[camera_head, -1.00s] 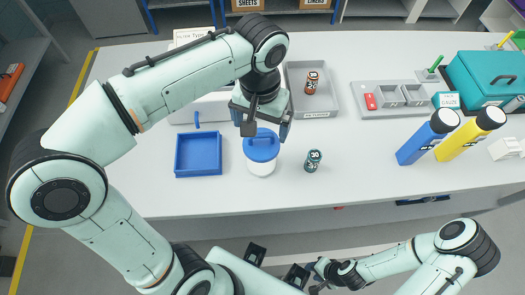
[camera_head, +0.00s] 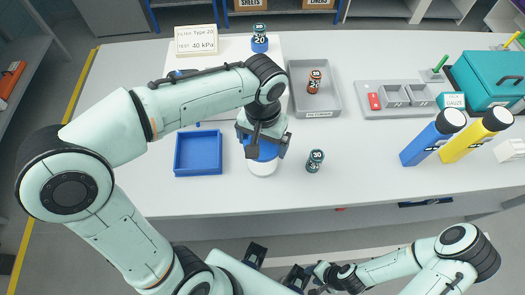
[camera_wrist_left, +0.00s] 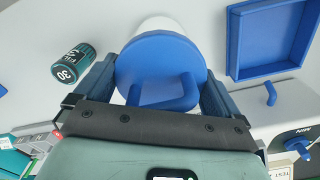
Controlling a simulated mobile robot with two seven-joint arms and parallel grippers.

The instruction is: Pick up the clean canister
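A white canister with a blue lid (camera_head: 263,168) stands upright on the white table. Its round blue lid (camera_wrist_left: 160,65) and bent blue handle (camera_wrist_left: 165,95) fill the middle of the left wrist view. My left gripper (camera_head: 266,147) is over the canister from behind, with its fingers (camera_wrist_left: 158,88) apart on either side of the lid. I cannot tell whether they touch it. My right gripper (camera_head: 308,280) is low at the bottom of the head view, away from the table, small and unclear.
A dark green "30" cylinder (camera_head: 315,161) stands right of the canister. A blue tray (camera_head: 177,165) lies left. A grey tray (camera_head: 327,110) holds a red-brown cylinder (camera_head: 315,82). A "20" cylinder (camera_head: 260,39) stands at the back.

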